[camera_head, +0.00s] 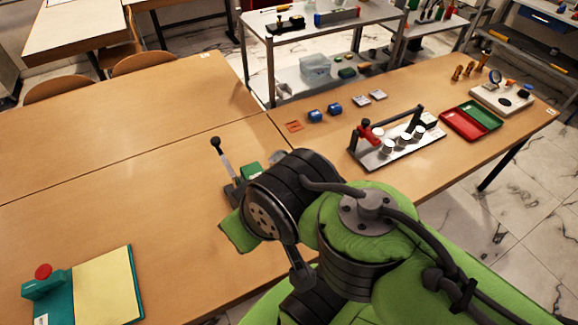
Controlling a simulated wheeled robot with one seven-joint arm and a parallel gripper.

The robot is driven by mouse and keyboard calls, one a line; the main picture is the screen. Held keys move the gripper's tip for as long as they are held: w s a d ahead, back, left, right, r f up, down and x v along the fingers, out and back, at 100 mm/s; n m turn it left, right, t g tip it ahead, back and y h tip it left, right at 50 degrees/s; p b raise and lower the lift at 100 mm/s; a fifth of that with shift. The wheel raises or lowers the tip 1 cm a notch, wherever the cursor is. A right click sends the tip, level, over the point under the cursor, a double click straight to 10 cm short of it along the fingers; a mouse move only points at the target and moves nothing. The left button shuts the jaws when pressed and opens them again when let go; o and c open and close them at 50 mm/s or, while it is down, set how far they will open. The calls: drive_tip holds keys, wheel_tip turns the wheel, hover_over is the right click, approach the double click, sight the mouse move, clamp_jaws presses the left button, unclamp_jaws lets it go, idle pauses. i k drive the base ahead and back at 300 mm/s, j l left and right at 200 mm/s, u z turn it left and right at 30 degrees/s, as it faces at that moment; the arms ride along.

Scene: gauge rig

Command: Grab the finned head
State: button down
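I cannot make out for certain which thing is the finned head; no fins show clearly at this size. A metal rig (376,158) stands on the table right of my arm, with several pale cylinders on its plate, a dark handle bar and a red part (369,133) at its left end. A dark lever stand (221,160) with a green block (251,171) is left of my arm, its lower part partly hidden by the arm. My green and black arm fills the lower middle. My gripper's fingers do not show; the arm hides that area.
A red tray (463,124) and a green tray (481,114) lie right of the rig. A white-based device (501,99) stands at the far right. A teal board with a yellow pad (103,288) is front left. The left table is mostly clear.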

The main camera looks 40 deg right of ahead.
sight(252, 171)
drive_tip(key=z, duration=0.8)
drive_tip(key=i+j+u, duration=0.2)
drive_tip(key=j, duration=0.3)
drive_tip(key=j+u, duration=0.25)
drive_tip(key=j, duration=0.3)
